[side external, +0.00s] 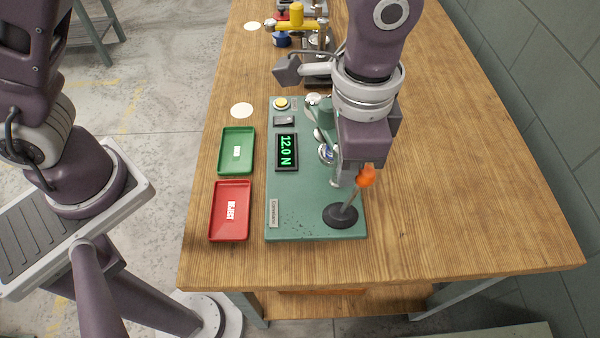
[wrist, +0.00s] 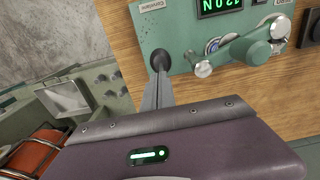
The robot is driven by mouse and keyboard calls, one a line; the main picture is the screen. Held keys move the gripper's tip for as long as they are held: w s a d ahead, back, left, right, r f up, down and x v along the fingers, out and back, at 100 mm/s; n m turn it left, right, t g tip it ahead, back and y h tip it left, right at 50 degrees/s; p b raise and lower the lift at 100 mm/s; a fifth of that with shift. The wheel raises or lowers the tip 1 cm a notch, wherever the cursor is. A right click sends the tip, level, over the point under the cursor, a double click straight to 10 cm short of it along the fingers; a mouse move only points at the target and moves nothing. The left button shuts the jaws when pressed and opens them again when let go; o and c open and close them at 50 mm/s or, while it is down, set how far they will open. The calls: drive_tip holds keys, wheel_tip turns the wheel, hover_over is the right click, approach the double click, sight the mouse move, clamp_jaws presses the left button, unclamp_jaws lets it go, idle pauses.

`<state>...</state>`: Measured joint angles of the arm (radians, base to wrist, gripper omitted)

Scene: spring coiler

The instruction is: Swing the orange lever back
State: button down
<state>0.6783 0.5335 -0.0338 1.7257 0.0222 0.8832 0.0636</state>
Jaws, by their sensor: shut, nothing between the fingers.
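The lever's orange knob (side external: 366,176) tops a grey shaft that leans up and to the right from a round black base (side external: 341,215) near the front end of the green machine plate (side external: 300,225). The black base (wrist: 160,60) also shows in the wrist view, just beyond my fingertips; the knob is not clearly seen there. My gripper (side external: 340,183) points down, shut and empty, just left of the knob in the side view. Whether it touches the lever I cannot tell. In the wrist view my closed fingers (wrist: 157,92) hide part of the lever.
A display (side external: 287,151) reading 12.0 N sits on the plate. A green tray (side external: 223,165) and a red reject tray (side external: 217,229) lie left of it. A yellow-topped device (side external: 297,17) stands at the far end. The table right of the plate is clear.

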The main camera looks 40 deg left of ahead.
sight(369, 173)
drive_tip(key=shift+w+d+f, duration=0.25)
drive_tip(key=shift+w+d, duration=0.45)
drive_tip(key=shift+w, duration=0.05)
drive_tip(key=shift+w+d, duration=0.1)
drive_tip(key=shift+w+d+f, duration=0.3)
drive_tip(key=shift+w+d, duration=0.15)
drive_tip(key=shift+s+a, duration=0.1)
drive_tip(key=shift+s+a, duration=0.35)
wheel_tip(369, 173, up, 8)
drive_tip(key=shift+f, duration=0.25)
